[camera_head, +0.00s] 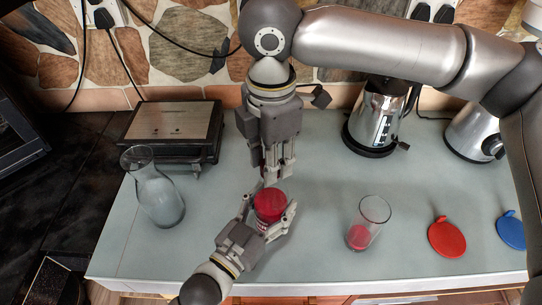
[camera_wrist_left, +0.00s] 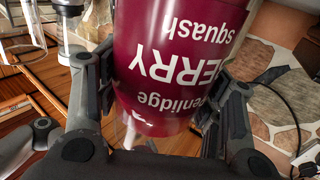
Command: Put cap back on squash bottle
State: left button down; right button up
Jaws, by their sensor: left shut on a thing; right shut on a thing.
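The squash bottle (camera_head: 270,205) shows as a red round shape low in the middle of the head view. In the left wrist view the bottle (camera_wrist_left: 180,60) is dark magenta with white lettering that reads upside down. My left gripper (camera_head: 267,219) is shut around its body, with fingers on both sides. My right gripper (camera_head: 273,176) points down just behind and above the bottle, its fingers close together. What it grips, apparently the cap, is mostly hidden by the fingers. I cannot tell whether that touches the bottle.
A glass carafe (camera_head: 157,192) stands left, before a dark appliance with a metal top (camera_head: 172,120). A glass with red liquid (camera_head: 369,222), red lid (camera_head: 447,237) and blue lid (camera_head: 511,231) are right. A kettle (camera_head: 377,115) stands behind. The front counter edge (camera_head: 180,284) is close.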

jog(key=m, duration=0.4)
jog(key=shift+m, duration=0.4)
jog(key=m, duration=0.4)
jog(key=shift+m, duration=0.3)
jog(key=m, duration=0.4)
jog(key=shift+m, duration=0.3)
jog(key=m, duration=0.3)
jog(key=o, duration=1.2)
notch_tip(320, 180, up, 12)
jog(key=shift+f, duration=0.1)
